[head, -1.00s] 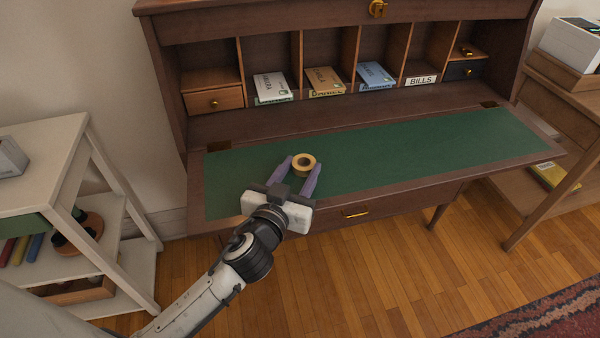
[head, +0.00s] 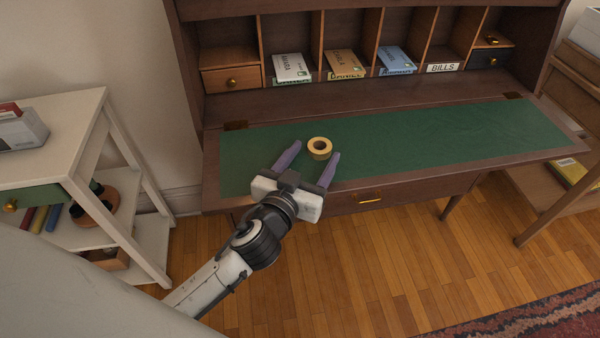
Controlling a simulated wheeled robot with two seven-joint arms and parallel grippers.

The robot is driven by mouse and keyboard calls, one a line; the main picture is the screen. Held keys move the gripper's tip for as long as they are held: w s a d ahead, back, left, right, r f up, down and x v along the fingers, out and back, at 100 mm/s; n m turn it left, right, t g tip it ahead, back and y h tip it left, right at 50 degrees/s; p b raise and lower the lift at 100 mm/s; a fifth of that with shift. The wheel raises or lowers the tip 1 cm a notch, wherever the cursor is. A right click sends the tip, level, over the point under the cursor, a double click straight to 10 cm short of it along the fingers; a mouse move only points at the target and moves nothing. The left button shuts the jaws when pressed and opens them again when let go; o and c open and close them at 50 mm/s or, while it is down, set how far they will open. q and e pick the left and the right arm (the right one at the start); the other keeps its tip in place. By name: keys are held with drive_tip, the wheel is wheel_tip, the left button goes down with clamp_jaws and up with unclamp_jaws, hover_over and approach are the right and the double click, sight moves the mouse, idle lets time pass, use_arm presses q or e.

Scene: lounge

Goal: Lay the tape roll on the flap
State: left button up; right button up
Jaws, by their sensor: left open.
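The yellow tape roll (head: 320,148) lies flat on the green surface of the lowered desk flap (head: 430,140), toward its left part. My left gripper (head: 313,150) is open over the flap's front edge. Its two purple fingers point toward the roll, and the roll sits just beyond and between the fingertips, near the right one. I cannot tell whether the right fingertip touches it. My right gripper is not in view.
Behind the flap are cubbies with envelopes in several slots, a small drawer (head: 232,80) at left and a BILLS label (head: 443,67). A white shelf unit (head: 70,140) stands at left. The flap's middle and right are clear.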

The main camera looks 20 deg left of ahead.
use_arm(q)
drive_tip(key=s+r, duration=0.1)
drive_tip(key=s, duration=0.9)
drive_tip(key=shift+r+b, duration=0.35)
